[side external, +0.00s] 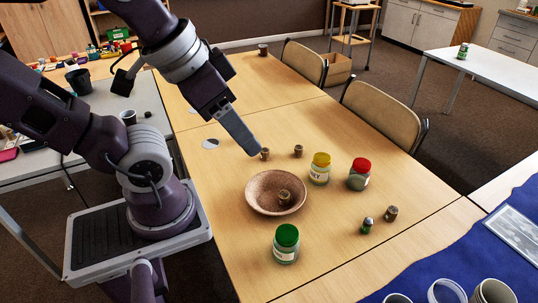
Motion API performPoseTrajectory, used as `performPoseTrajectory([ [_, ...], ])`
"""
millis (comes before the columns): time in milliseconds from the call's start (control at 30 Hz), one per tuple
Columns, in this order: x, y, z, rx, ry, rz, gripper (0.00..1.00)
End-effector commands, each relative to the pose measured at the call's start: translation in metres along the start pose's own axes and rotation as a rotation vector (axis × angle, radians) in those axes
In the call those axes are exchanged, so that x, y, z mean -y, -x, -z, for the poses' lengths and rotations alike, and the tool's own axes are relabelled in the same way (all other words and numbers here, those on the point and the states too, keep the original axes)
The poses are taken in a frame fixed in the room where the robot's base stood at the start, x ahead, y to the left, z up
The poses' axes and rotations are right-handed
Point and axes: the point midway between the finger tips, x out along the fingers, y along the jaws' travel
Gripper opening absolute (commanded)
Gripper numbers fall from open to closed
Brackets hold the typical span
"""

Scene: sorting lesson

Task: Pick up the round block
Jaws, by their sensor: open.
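Several small brown, roughly cylindrical pieces are in view, and I cannot tell which of them is the round block. One brown piece (265,154) stands on the table right at my fingertips. A second brown piece (298,151) stands a little to its right. A third brown piece (284,198) lies in the speckled brown bowl (257,190). A fourth brown piece (391,214) is at the right, beside a small dark green-and-grey piece (367,226). My gripper (253,149) points down to the table, open; the gap between its fingers is hidden from this side. I see nothing held.
A yellow-lidded jar (320,169) and a red-lidded jar (360,175) stand right of the bowl. A green-lidded jar (286,245) stands in front of it. Chairs (385,115) line the table's far side. A blue cloth (450,262) with cups is at lower right.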

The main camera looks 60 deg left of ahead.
Motion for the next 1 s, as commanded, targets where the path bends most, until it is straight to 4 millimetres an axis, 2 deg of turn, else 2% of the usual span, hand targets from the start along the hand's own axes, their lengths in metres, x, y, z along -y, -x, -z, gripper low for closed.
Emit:
performPoseTrajectory([
  [67,0.006,-0.004,0.019,0.025,0.060,0.015,0.56],
  [167,0.029,-0.024,0.071,0.086,0.236,0.058,0.56],
  [200,0.046,-0.039,0.094,0.113,0.325,0.079,0.56],
  [267,0.075,-0.067,0.125,0.150,0.460,0.112,0.56],
  [300,0.098,-0.088,0.141,0.175,0.551,0.134,0.56],
  [367,0.136,-0.125,0.158,0.210,0.687,0.167,0.56],
  [433,0.184,-0.173,0.166,0.248,0.844,0.206,0.56],
  [533,0.256,-0.246,0.151,0.301,1.063,0.263,0.56],
  [600,0.299,-0.293,0.127,0.331,1.200,0.298,0.56],
  [700,0.341,-0.345,0.086,0.364,1.351,0.336,0.56],
  [800,0.362,-0.375,0.057,0.382,1.441,0.359,0.56],
  [1000,0.370,-0.401,0.037,0.390,1.477,0.369,0.56],
])
